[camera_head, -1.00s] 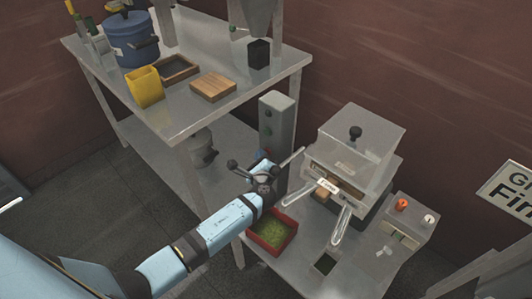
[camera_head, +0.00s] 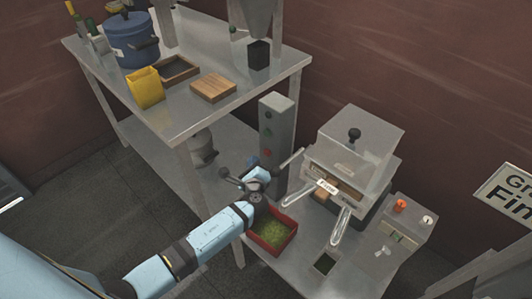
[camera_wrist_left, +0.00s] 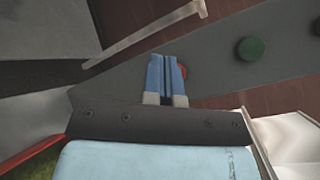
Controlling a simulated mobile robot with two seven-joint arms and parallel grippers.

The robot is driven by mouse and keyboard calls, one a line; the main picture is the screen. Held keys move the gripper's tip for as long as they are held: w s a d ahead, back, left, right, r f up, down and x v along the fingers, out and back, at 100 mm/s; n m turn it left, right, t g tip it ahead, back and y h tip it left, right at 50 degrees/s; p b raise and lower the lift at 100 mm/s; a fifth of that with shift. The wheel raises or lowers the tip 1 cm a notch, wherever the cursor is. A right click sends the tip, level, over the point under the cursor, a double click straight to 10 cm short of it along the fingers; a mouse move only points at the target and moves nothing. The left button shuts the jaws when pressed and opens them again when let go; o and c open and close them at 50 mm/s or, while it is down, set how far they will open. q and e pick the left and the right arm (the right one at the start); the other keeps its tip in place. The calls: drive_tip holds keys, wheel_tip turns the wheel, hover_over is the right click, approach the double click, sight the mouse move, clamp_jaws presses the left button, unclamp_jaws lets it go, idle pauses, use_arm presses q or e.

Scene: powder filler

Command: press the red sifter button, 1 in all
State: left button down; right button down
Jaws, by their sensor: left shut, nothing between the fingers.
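The red sifter button (camera_head: 267,152) is the lowest on the front of a grey upright control box (camera_head: 281,119), below a green button (camera_head: 268,131) and a darker one. My left gripper (camera_head: 253,161) is shut and empty, just left of and below the red button in the head view. In the left wrist view the shut blue fingers (camera_wrist_left: 167,75) point at the box, and the red button (camera_wrist_left: 184,71) is partly hidden behind their right side. A gap shows in the head view; the wrist view does not settle the depth. My right gripper is not in view.
A red tray of green powder (camera_head: 270,236) stands under my left wrist. A grey machine with a lid and clear handles (camera_head: 358,140) stands to the right.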

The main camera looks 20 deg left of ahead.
use_arm(q)
drive_tip(key=shift+s+a+p, duration=0.15)
drive_tip(key=shift+s+a, duration=0.15)
drive_tip(key=shift+s, duration=0.55)
drive_tip(key=shift+s+a+p, duration=0.15)
drive_tip(key=shift+s+a, duration=0.15)
drive_tip(key=shift+s, duration=0.5)
drive_tip(key=s+d+f+n+g+h+p, duration=0.1)
drive_tip(key=s+d+n+g+h+p, duration=0.1)
drive_tip(key=s+n+h, duration=0.3)
drive_tip(key=s+d+f+n+g+p, duration=0.1)
drive_tip(key=s+d+n+g+p, duration=0.15)
drive_tip(key=s, duration=0.45)
drive_tip(key=s+d+r+n+h+p, duration=0.2)
drive_tip(key=s+r+n+h, duration=0.1)
drive_tip(key=s+n, duration=0.2)
drive_tip(key=s+d+r+n+h+p, duration=0.2)
drive_tip(key=s+n, duration=0.3)
drive_tip(key=s, duration=0.3)
drive_tip(key=shift+s+d+r+h+p, duration=0.25)
drive_tip(key=shift+d+r+h+p, duration=0.15)
drive_tip(key=shift+d+r, duration=0.45)
drive_tip(key=shift+a+n, duration=0.1)
drive_tip(key=shift+n, duration=0.15)
